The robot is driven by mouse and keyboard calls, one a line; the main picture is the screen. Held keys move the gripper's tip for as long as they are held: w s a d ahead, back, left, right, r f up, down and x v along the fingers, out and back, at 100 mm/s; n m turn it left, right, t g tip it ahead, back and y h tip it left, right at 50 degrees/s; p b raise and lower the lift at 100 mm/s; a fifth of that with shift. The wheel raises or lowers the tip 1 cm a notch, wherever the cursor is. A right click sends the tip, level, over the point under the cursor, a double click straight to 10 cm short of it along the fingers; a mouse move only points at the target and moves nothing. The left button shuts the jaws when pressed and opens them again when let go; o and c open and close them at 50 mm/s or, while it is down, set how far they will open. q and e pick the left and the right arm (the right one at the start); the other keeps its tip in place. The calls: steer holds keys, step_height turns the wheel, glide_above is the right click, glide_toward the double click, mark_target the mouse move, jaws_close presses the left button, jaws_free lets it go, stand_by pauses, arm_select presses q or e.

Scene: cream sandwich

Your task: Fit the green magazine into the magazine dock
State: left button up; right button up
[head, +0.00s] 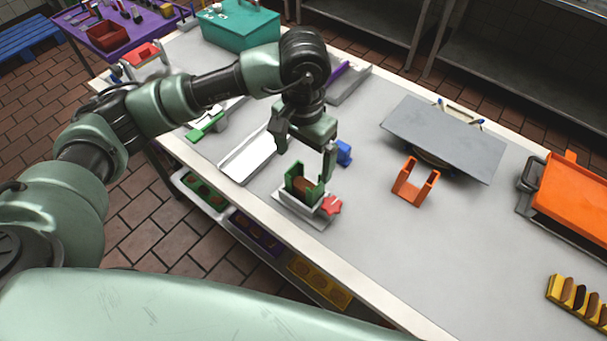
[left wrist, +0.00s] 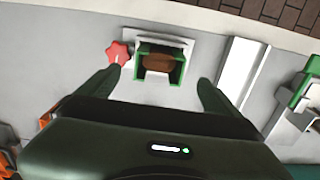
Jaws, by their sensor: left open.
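The green magazine (head: 302,188) holds a brown piece and stands upright in the pale magazine dock (head: 307,213) near the table's front edge. How deep it sits in the dock I cannot tell. A red star knob (head: 331,205) is at the dock's side. My left gripper (head: 303,155) is above the magazine, open and empty. In the left wrist view its spread fingers (left wrist: 159,77) point toward the magazine (left wrist: 160,61), one on each side and apart from it. The dock (left wrist: 150,39) and the red knob (left wrist: 118,52) show there too. My right gripper is not in view.
A white tray (head: 248,156) lies left of the dock and a blue block (head: 344,152) behind it. To the right are an orange bracket (head: 413,186), a grey plate (head: 440,135), an orange tray (head: 575,190) and a yellow rack (head: 578,301).

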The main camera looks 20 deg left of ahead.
arm_select(q)
step_height(320, 180, up, 5)
steer(key=shift+r+b, duration=0.1)
steer(key=shift+b, duration=0.5)
